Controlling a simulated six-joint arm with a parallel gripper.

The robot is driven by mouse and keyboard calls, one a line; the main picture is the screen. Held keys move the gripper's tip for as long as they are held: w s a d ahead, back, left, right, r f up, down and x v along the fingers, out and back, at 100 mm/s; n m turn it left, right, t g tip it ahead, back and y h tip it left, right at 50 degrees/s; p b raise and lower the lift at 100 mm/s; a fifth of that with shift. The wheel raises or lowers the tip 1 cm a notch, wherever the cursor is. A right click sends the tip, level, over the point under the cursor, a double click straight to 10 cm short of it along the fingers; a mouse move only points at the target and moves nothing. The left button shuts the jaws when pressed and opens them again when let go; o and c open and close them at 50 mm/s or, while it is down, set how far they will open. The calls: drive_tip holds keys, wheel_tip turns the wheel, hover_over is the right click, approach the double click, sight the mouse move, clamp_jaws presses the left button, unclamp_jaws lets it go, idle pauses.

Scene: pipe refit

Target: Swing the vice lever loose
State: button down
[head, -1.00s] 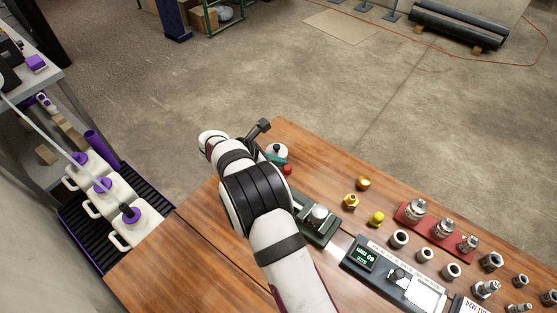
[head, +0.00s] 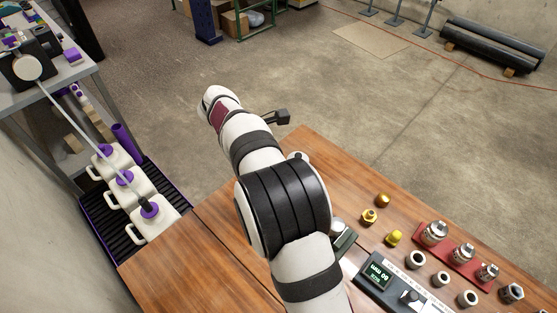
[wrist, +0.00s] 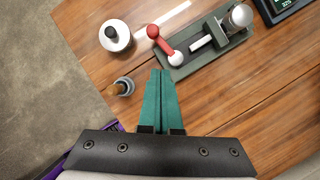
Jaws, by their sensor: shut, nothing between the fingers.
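The vice (wrist: 222,57) lies at the top right of the wrist view, a dark green base with metal parts and a round silver end. Its red lever (wrist: 164,43) runs from a pale pivot up and left to a red ball. My gripper (wrist: 161,72) has teal fingers pressed together and empty. In the picture, its tips lie just below the lever's pivot; I cannot tell whether they touch. In the head view my arm covers the lever and most of the vice; only an end of it (head: 345,239) shows. My fingers are hidden there.
A white pot with a black knob (wrist: 115,37) stands left of the lever. A small grey cup (wrist: 125,86) holding something brown is left of my fingers. Brass fittings (head: 369,217), a red rack (head: 460,252) and a display (head: 378,271) sit to the right on the wooden bench (head: 215,255).

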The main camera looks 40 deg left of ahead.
drive_tip(key=w+r+m+g+y, duration=0.1)
drive_tip(key=w+m+g+y, duration=0.45)
drive_tip(key=w+m, duration=0.4)
drive_tip(key=shift+m+t+y, duration=0.25)
drive_tip(key=shift+t+y, duration=0.2)
drive_tip(key=x, duration=0.5)
drive_tip(key=s+x, duration=0.1)
drive_tip(key=x, duration=0.2)
drive_tip(key=shift+d+f, duration=0.3)
drive_tip(key=shift+f, duration=0.1)
drive_tip(key=d, duration=0.3)
drive_tip(key=shift+f, duration=0.2)
drive_tip(key=shift+d, duration=0.4)
